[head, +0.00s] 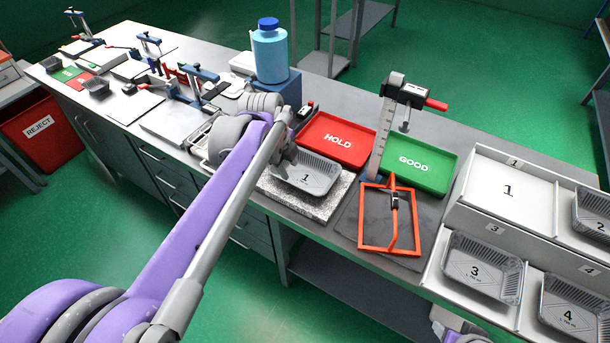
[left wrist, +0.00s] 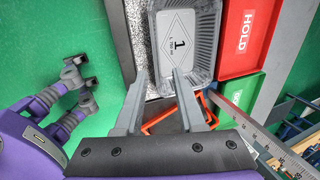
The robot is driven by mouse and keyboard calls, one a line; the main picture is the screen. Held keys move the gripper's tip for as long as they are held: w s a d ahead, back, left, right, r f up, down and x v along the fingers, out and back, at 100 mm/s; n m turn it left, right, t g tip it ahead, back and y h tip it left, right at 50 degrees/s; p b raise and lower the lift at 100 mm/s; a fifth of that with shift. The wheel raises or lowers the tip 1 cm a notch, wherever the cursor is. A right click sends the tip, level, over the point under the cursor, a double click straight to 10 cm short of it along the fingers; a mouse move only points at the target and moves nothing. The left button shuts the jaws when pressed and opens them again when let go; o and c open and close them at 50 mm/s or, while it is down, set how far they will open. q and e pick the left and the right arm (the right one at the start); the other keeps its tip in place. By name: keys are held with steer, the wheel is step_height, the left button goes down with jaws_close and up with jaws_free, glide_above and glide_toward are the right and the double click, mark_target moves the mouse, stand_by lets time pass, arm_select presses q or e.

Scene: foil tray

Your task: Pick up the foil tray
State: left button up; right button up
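The foil tray (head: 306,175), a grey ribbed tray marked 1, sits upright on a speckled stone plate (head: 318,207). It also shows in the left wrist view (left wrist: 181,37). My left gripper (head: 288,158) is at the tray's left end in the head view, partly covering that corner. In the left wrist view my left gripper (left wrist: 163,78) is open, its fingers apart with nothing clamped between them. One fingertip overlaps the tray's near end; whether it touches is unclear. Part of my right arm shows at the head view's bottom edge; its finger state cannot be made out.
A red HOLD tray (head: 336,139) and a green GOOD tray (head: 418,167) lie behind. An orange frame (head: 361,222) and a height gauge (head: 382,135) stand right of the plate. A white numbered rack (head: 452,218) holds other foil trays. A blue bottle (head: 270,55) stands behind my left arm.

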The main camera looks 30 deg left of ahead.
mark_target(295, 185)
arm_select(q)
steer(key=x, duration=0.5)
steer(key=shift+a, duration=0.2)
steer(key=shift+s+d+x, duration=0.1)
steer(key=shift+d+x, duration=0.05)
steer(key=shift+x, duration=1.3)
steer(key=shift+s+d+x, duration=0.1)
steer(key=shift+x, duration=1.35)
jaws_close()
